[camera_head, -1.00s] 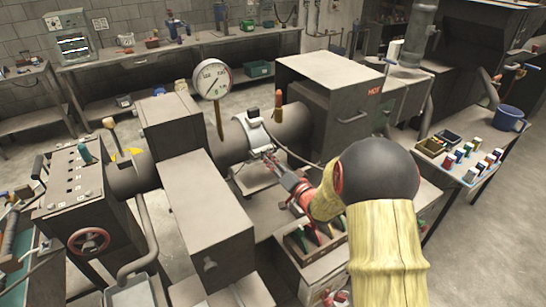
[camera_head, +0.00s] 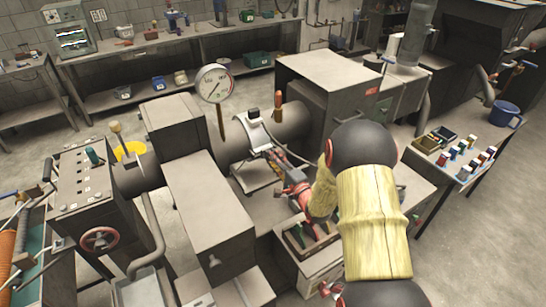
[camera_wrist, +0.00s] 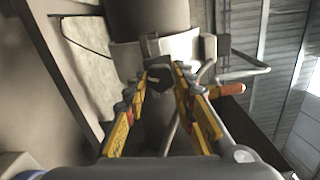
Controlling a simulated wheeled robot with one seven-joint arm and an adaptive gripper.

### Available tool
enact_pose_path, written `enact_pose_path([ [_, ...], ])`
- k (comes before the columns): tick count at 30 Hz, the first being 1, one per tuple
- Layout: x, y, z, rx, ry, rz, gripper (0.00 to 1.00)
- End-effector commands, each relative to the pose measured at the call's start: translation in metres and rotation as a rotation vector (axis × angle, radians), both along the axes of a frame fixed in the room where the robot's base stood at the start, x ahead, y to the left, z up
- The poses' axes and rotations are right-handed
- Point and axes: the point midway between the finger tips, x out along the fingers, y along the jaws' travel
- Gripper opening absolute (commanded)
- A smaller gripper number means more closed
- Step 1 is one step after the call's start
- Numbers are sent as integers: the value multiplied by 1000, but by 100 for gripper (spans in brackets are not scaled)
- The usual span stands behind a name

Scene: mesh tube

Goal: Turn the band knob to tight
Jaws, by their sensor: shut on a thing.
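A pale metal band (camera_head: 256,135) wraps the grey horizontal tube (camera_head: 294,121) behind the box in the middle of the head view. The band also shows in the wrist view (camera_wrist: 184,46). A small dark knob (camera_wrist: 158,76) sits at the band's near side, between my fingertips. My gripper (camera_wrist: 161,80), with yellow and dark fingers, is shut on this knob. In the head view my gripper (camera_head: 274,156) reaches the band from the lower right, and the knob itself is hidden or too small to tell. The knob's markings cannot be read.
A round dial gauge (camera_head: 213,84) stands left of the band. An orange-tipped lever (camera_wrist: 231,89) is close right of my fingers. Grey boxes (camera_head: 203,209) flank the tube. An open tray (camera_head: 306,236) lies below my forearm. A side table (camera_head: 455,172) holds small coloured items.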

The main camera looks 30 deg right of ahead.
Motion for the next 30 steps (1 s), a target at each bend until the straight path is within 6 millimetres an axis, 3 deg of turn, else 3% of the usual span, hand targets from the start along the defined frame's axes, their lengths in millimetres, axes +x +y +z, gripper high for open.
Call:
enact_pose_path([
  [30,-1,1,-2,941,36,-3,1],
])
